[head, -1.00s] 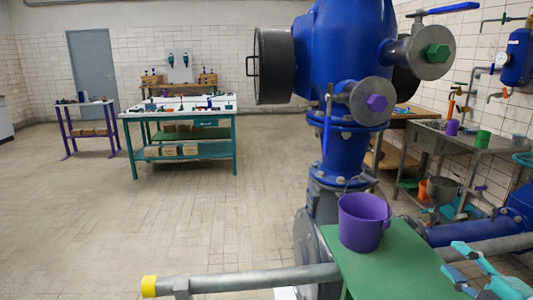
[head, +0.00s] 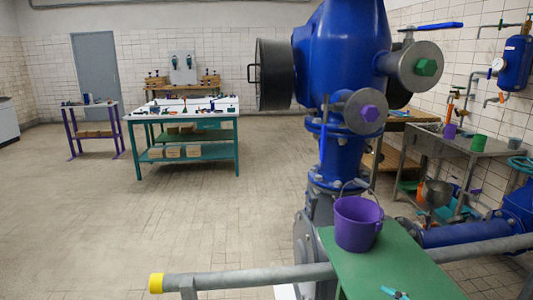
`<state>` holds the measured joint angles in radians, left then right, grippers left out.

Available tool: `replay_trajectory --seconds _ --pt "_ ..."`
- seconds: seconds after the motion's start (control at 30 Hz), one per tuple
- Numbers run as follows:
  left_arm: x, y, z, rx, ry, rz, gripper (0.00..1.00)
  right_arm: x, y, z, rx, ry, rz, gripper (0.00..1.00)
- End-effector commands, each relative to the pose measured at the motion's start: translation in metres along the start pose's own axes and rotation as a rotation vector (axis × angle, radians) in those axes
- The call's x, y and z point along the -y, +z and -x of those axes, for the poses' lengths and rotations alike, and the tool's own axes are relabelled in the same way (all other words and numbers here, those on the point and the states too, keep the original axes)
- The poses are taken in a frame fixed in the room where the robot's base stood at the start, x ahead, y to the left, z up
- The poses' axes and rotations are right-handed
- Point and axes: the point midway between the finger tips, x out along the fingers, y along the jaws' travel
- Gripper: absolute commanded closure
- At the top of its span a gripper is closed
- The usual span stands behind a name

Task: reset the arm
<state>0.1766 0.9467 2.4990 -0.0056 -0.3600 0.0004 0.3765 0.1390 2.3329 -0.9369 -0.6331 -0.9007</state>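Only a small teal and dark tip of my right gripper (head: 396,293) shows at the bottom edge of the head view, over the green bench top. The rest of it is cut off, so whether it is open or shut cannot be told. It is apart from the purple bucket (head: 356,226). My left gripper is not in view.
The purple bucket stands upright on the green bench (head: 385,258). Behind it rises a large blue valve body (head: 345,45) on a pipe. A grey pipe with a yellow end (head: 156,284) crosses low in front. A metal sink table (head: 465,143) stands at right. Open floor lies left.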

Motion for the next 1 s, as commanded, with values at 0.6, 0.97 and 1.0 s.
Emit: replay_trajectory --seconds 0.6,0.97,1.0 --pt "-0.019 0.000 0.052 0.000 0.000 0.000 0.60 0.367 -0.049 0.035 0.731 -0.788 -1.246 0.57" --pt "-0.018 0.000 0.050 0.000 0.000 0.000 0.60 0.382 -0.049 0.054 1.059 -0.654 -1.613 0.57" --pt "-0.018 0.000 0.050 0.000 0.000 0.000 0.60 0.382 -0.049 0.054 1.060 -0.653 -1.616 0.57"
